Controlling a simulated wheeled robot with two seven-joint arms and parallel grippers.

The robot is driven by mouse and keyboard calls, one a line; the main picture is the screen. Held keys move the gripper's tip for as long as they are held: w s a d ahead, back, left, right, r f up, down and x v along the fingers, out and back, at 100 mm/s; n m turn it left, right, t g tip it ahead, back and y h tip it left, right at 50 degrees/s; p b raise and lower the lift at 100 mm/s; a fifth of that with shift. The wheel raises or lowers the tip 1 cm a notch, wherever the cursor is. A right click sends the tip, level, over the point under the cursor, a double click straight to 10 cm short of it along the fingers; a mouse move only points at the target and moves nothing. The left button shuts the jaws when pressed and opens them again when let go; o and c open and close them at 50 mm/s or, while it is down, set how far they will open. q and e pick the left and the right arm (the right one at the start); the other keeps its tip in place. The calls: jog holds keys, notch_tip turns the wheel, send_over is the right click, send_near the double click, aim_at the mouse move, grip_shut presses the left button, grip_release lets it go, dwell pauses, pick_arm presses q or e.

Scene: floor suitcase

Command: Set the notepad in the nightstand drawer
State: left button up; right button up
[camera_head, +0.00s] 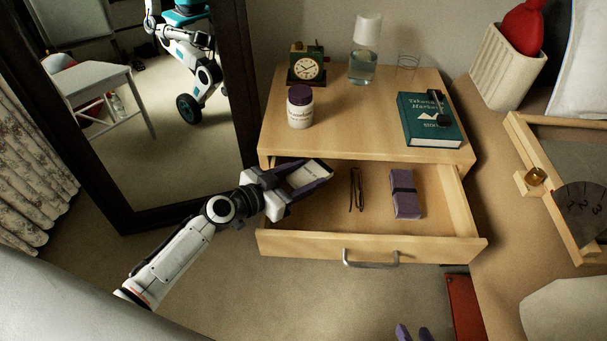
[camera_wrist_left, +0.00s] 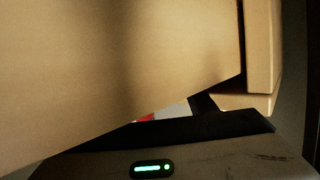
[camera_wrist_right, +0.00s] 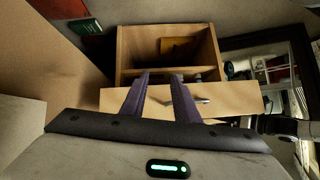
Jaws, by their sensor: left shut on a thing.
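The nightstand drawer (camera_head: 330,245) is pulled open; its front panel and handle also show in the right wrist view (camera_wrist_right: 235,98). My left gripper (camera_head: 310,176) is over the left side of the drawer, shut on a small pale notepad (camera_head: 305,174). The fingers partly cover the notepad. In the left wrist view only a small white and red piece (camera_wrist_left: 172,111) shows, and pale wood fills most of that view. My right gripper (camera_wrist_right: 160,85) is open and empty, in front of and below the drawer; only its purple fingertips (camera_head: 412,332) show in the head view.
The drawer holds dark glasses (camera_head: 356,190) and a purple case (camera_head: 405,195), with bare floor between and around them. On the nightstand top (camera_head: 365,125) are a clock (camera_head: 307,68), a jar (camera_head: 300,108), a bottle (camera_head: 364,60) and a green book (camera_head: 430,120). A mirror stands left.

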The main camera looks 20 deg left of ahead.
pick_arm(q)
jog(key=shift+w+f, duration=0.25)
jog(key=shift+f, duration=0.25)
jog(key=shift+s+r, duration=0.1)
jog(key=shift+a+b, duration=0.15)
jog(key=shift+b, duration=0.2)
jog(key=shift+s, duration=0.1)
jog(key=o, duration=1.2)
jog(key=shift+s, duration=0.1)
pick_arm(e)
jog(key=shift+w+a+f+n, duration=0.1)
jog(key=shift+w+a+n, duration=0.25)
jog(key=shift+w, duration=0.5)
